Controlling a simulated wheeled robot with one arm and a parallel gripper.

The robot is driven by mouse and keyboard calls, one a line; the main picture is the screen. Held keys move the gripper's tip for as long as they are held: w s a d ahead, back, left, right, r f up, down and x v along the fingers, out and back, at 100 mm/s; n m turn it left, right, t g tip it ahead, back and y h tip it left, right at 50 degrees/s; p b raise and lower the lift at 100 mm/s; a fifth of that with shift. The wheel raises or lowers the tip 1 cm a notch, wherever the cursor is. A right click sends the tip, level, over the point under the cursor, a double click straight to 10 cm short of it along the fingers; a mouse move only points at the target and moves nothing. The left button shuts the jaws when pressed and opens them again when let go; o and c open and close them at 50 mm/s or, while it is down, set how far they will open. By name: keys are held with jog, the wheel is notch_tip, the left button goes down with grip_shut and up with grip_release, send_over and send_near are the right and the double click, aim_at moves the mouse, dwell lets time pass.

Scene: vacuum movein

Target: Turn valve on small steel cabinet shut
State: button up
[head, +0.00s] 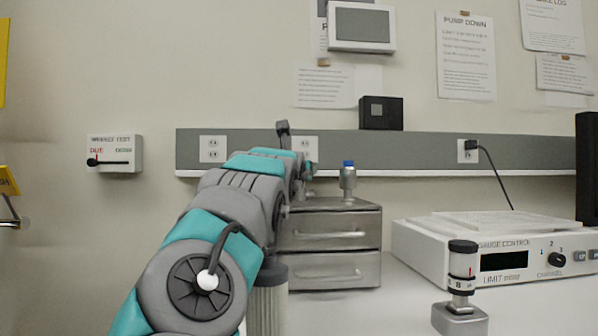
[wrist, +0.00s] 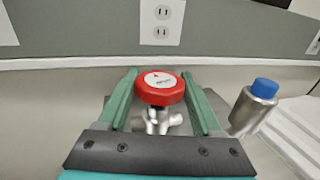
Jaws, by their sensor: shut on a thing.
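The small steel cabinet (head: 331,262) with two drawers stands on the bench in the head view. In the wrist view a round red valve handle (wrist: 160,88) with a white label on top sits on a silver valve body (wrist: 157,122). My gripper (wrist: 159,80) has its green fingers on either side of the red handle and is shut on it. In the head view my arm hides the valve and the cabinet's left part; only a bit of my gripper (head: 308,170) shows above the cabinet.
A silver fitting with a blue cap (head: 348,180) stands on the cabinet's top, close right of my gripper. A white gauge control box (head: 430,248) and a small metal-based gauge (head: 461,300) are further right. A grey wall rail (head: 400,150) with outlets runs behind.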

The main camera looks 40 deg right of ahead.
dwell(0.3)
jog(key=o, duration=1.4)
jog(key=shift+c, duration=0.2)
jog(key=shift+a, duration=0.1)
jog(key=v, duration=0.7)
jog(key=shift+a+r, duration=0.1)
jog(key=shift+a, duration=0.05)
jog(key=shift+s+a, duration=0.15)
jog(key=shift+s, duration=0.1)
jog(key=shift+c, duration=0.3)
